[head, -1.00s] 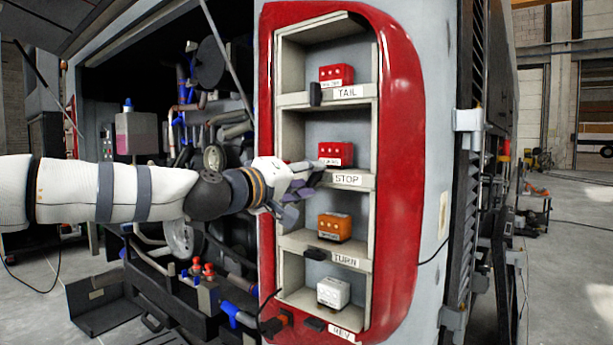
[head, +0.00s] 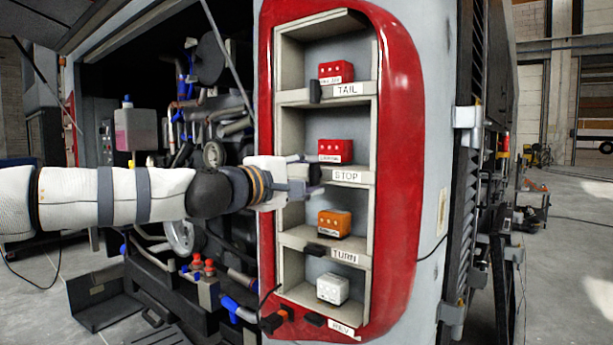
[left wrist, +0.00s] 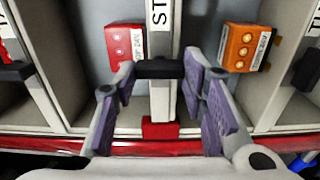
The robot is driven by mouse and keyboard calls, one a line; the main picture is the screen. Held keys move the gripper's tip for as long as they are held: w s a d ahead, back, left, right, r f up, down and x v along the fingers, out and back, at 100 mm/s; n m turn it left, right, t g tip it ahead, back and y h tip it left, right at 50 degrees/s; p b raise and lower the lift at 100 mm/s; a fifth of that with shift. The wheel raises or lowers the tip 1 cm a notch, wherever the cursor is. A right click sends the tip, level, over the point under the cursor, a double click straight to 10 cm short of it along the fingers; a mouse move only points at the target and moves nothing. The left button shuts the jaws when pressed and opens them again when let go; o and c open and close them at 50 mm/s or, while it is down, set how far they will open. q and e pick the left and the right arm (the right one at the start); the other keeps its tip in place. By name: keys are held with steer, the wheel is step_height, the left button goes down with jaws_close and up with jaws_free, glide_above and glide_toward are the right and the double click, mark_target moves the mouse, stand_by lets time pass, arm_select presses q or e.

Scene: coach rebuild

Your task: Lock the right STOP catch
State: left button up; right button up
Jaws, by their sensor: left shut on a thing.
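The STOP catch (left wrist: 160,68) is a short black bar on the front of the STOP shelf edge. In the left wrist view it lies across the shelf edge, so it stands upright on the shelf front. My left gripper (head: 308,172) is at the left end of the STOP label. Its two fingertips (left wrist: 160,72) are shut on the catch's two ends. In the head view the gripper mostly hides the catch. The red STOP module (head: 335,151) sits in its bay above the shelf edge and also shows in the left wrist view (left wrist: 124,44).
The TAIL catch (head: 315,92) stands upright. The TURN catch (head: 315,249) and REV catch (head: 315,320) lie along their shelf edges. An orange module (head: 334,223) and a white module (head: 333,288) sit in lower bays. The red housing (head: 404,170) surrounds the bays.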

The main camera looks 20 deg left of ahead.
stand_by(0.5)
arm_select(q)
steer(key=o, duration=1.2)
steer(key=shift+c, duration=0.2)
steer(key=v, duration=1.2)
